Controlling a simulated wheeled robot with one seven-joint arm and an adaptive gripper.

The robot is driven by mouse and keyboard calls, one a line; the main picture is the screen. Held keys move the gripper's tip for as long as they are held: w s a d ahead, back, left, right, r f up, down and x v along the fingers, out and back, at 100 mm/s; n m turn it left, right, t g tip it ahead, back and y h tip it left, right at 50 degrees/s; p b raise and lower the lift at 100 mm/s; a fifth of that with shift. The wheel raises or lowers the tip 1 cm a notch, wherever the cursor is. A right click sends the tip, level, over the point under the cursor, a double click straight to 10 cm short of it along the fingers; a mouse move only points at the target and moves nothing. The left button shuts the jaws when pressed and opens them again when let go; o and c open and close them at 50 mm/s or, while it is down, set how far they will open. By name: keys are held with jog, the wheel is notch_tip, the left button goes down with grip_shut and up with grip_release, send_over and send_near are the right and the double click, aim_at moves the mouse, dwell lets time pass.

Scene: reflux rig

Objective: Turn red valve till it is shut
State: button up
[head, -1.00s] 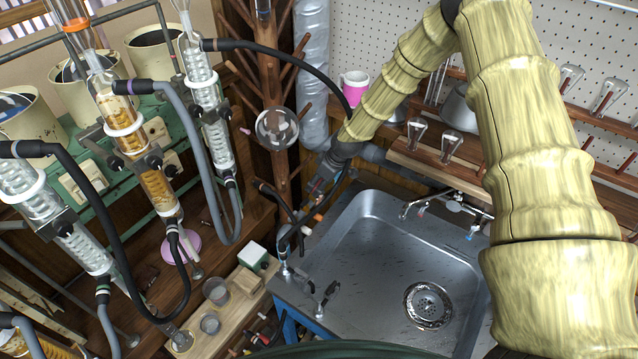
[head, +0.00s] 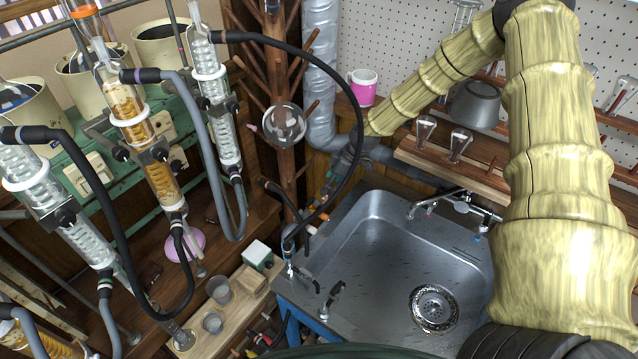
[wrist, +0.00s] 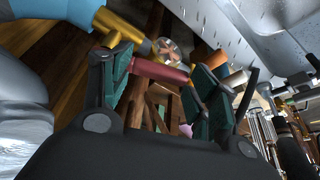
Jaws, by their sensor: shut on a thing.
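The red valve's handle (wrist: 152,71) shows in the wrist view as a dull red bar beside a brass pipe fitting (wrist: 122,32). My gripper (wrist: 163,74) has its teal-padded fingers on either side of this bar and is shut on it. The right finger covers the bar's right end. In the head view my gripper (head: 324,196) is low beside the sink's back left corner. There it is small and dark, and the red handle cannot be told apart from it.
A steel sink (head: 385,250) lies right of my gripper. Glass condensers (head: 150,170) fill the left side.

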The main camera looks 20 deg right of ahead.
jog(key=shift+d+r, duration=0.1)
jog(key=shift+d, duration=0.1)
dwell(0.3)
jog(key=o, duration=1.4)
jog(key=shift+o, duration=0.2)
jog(key=shift+a, duration=0.1)
jog(key=v, duration=1.2)
jog(key=shift+c, duration=0.2)
